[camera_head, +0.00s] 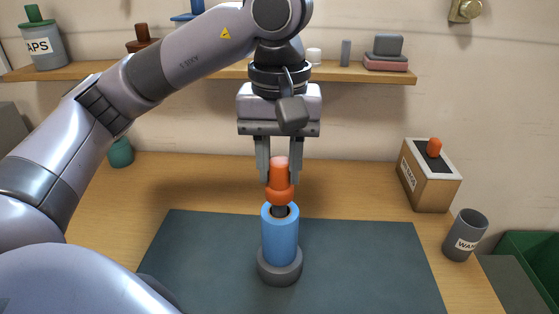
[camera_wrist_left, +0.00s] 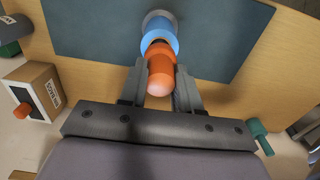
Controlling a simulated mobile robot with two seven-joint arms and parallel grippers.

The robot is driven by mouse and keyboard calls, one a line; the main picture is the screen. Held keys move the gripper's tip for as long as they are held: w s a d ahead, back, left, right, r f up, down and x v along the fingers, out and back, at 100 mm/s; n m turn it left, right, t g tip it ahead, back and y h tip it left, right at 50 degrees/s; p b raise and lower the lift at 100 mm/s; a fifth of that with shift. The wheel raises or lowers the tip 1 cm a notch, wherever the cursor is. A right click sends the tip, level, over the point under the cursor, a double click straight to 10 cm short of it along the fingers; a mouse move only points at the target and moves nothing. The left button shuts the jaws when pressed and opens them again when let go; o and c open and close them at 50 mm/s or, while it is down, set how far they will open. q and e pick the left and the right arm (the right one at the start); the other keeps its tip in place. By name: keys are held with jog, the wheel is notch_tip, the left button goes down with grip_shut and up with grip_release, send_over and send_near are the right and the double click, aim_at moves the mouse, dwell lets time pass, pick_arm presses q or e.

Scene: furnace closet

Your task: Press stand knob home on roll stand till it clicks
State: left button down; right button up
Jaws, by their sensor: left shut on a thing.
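The orange stand knob (camera_head: 280,178) is upright between the fingers of my left gripper (camera_head: 279,180), which is shut on it. Its dark stem reaches down to the top opening of the blue roll stand (camera_head: 280,238). The knob's orange collar sits a little above the blue rim, with part of the stem showing between them. The stand is upright on a round grey base (camera_head: 280,268) on the dark mat. The left wrist view also shows the knob (camera_wrist_left: 160,72) in line with the blue cylinder (camera_wrist_left: 158,35). My right gripper is not in view.
The dark mat (camera_head: 200,245) is clear around the stand. A box with an orange knob on top (camera_head: 428,178) and a grey cup (camera_head: 465,236) stand to the right. A shelf (camera_head: 215,72) with several items runs along the wall behind. A green bin (camera_head: 530,262) is at far right.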

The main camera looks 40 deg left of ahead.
pick_arm(q)
jog(key=shift+f+b, duration=0.5)
jog(key=shift+f, duration=0.15)
jog(key=c, duration=0.7)
grip_release()
jog(key=shift+r, duration=0.15)
notch_tip(320, 180, up, 5)
jog(key=p, duration=0.5)
jog(key=shift+r, duration=0.1)
jog(key=shift+r+p, duration=1.2)
jog(key=shift+r, duration=0.15)
jog(key=shift+s+f, duration=0.1)
